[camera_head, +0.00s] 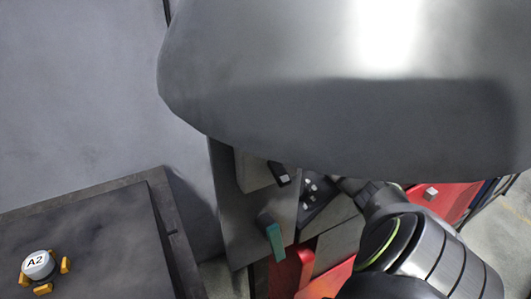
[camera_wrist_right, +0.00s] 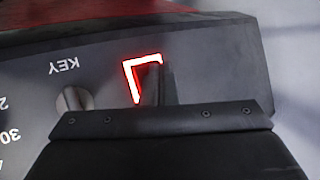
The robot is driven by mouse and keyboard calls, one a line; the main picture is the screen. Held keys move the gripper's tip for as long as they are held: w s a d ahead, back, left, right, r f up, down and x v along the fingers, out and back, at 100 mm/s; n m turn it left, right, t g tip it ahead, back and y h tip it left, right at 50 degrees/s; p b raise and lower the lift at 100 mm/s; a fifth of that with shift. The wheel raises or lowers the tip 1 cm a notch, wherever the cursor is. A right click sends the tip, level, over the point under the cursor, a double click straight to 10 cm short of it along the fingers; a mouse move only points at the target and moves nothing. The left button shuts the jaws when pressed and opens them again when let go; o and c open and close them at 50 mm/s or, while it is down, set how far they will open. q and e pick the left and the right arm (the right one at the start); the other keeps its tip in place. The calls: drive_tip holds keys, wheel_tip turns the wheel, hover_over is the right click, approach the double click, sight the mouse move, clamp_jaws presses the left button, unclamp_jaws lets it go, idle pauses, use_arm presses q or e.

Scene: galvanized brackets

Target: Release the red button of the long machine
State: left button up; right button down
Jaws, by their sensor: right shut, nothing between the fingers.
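In the right wrist view, the red button (camera_wrist_right: 130,80) of the long machine shows as a glowing red-and-white corner outline on a dark grey panel (camera_wrist_right: 215,70). The dark narrow fingertips of my right gripper (camera_wrist_right: 152,86) are closed together over the button's right part and hide it. I cannot tell whether they touch it or how deep the button sits. In the head view, my right arm comes in from the lower right, and its gripper is mostly hidden. My left gripper is not in view.
A grey knob (camera_wrist_right: 73,100) sits beside the button, near an upside-down KEY label. In the head view, a green-tipped block (camera_head: 274,241) and red machine parts (camera_head: 285,274) lie left of my right arm.

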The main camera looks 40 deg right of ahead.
drive_tip(key=shift+f, duration=0.15)
idle(0.3)
drive_tip(key=shift+w+a+r+b, duration=0.1)
drive_tip(key=shift+a+r+b, duration=0.2)
drive_tip(key=shift+r, duration=0.2)
drive_tip(key=a+r, duration=0.2)
drive_tip(key=r, duration=0.1)
drive_tip(key=w+a+r, duration=0.1)
drive_tip(key=shift+a+r+p, duration=0.25)
drive_tip(key=shift+r+p, duration=0.05)
drive_tip(key=shift+r, duration=0.05)
drive_tip(key=shift+w, duration=0.1)
idle(0.6)
